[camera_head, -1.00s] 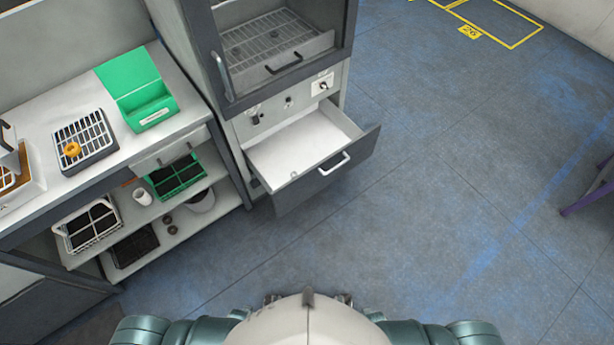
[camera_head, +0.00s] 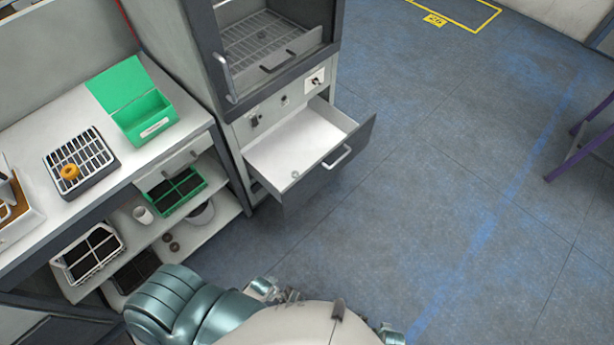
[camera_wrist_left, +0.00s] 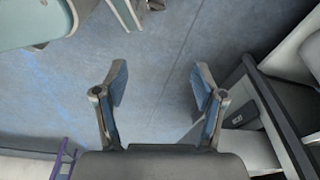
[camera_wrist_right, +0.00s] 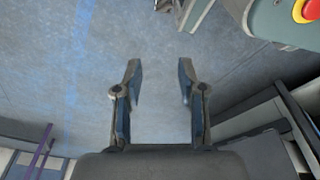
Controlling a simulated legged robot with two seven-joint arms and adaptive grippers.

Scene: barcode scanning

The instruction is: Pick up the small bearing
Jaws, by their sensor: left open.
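A tiny pale round piece (camera_head: 295,174), which looks like the small bearing, lies in the white open drawer (camera_head: 305,140) near its front left corner. An orange ring (camera_head: 69,172) sits on a dark slotted rack (camera_head: 98,172) on the bench. My left gripper is open and empty in the left wrist view (camera_wrist_left: 160,84), with bare floor beyond its fingers. My right gripper is also open and empty over the floor in the right wrist view (camera_wrist_right: 159,68). Both are well apart from the drawer piece. Neither wrist view shows the bearing.
The drawer front (camera_head: 328,165) juts out from the tall cabinet. A green open box (camera_head: 145,118) stands on the bench (camera_head: 62,222). The shelf below holds a green crate (camera_head: 180,190), a white cup (camera_head: 143,214) and a white basket (camera_head: 90,252). The floor (camera_head: 440,190) on the right is clear.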

